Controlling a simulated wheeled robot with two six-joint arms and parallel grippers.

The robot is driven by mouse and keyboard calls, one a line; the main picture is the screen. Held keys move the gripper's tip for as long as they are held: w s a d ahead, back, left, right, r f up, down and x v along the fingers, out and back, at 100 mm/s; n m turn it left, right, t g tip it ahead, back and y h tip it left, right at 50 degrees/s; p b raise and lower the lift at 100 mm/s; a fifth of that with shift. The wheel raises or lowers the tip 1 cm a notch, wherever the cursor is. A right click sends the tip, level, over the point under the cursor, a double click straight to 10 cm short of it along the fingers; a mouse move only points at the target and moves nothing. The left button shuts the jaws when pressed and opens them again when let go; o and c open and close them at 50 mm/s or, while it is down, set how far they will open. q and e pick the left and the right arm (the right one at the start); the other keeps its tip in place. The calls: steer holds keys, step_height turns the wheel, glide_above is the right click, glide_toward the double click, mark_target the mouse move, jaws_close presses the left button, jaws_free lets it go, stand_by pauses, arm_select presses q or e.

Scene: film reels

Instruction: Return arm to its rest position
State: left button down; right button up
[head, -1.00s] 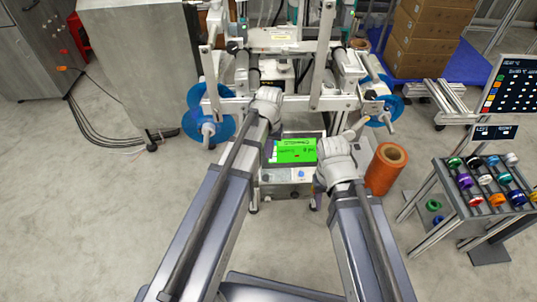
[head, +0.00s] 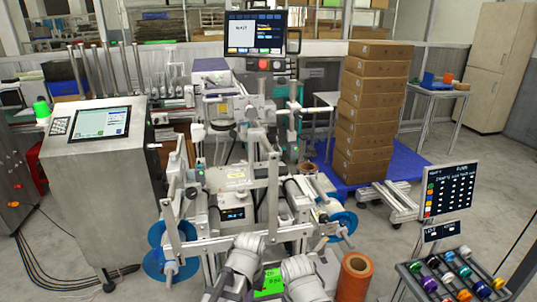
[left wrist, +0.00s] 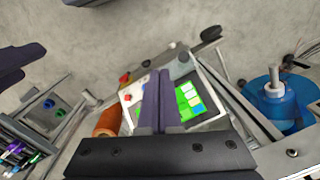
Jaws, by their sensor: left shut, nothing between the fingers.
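In the left wrist view, my left gripper (left wrist: 160,76) is shut and empty, its dark fingers together in front of the machine's control panel with a green screen (left wrist: 188,104). The fingers cover part of that panel. In the head view, my left arm (head: 240,262) and right arm (head: 301,280) come in at the bottom edge, at the front of the machine. Their fingers cannot be made out there. A dark part at the left edge of the left wrist view may belong to my right arm; its jaw state is unclear.
The reel machine (head: 235,180) with blue reels (head: 342,226) stands close ahead. An orange roll (head: 354,278) stands right of my right arm. A rack of coloured spools (head: 450,278) is at the right, and stacked cartons (head: 370,120) stand behind. Grey floor is open at the right.

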arm_select(q)
steer(key=s+d+m, duration=0.2)
steer(key=s, duration=0.5)
step_height(320, 180, up, 14)
steer(key=p, duration=1.3)
steer(key=shift+w+d+f+p, duration=0.15)
steer(key=shift+d+p, duration=0.15)
steer(key=shift+d, duration=0.05)
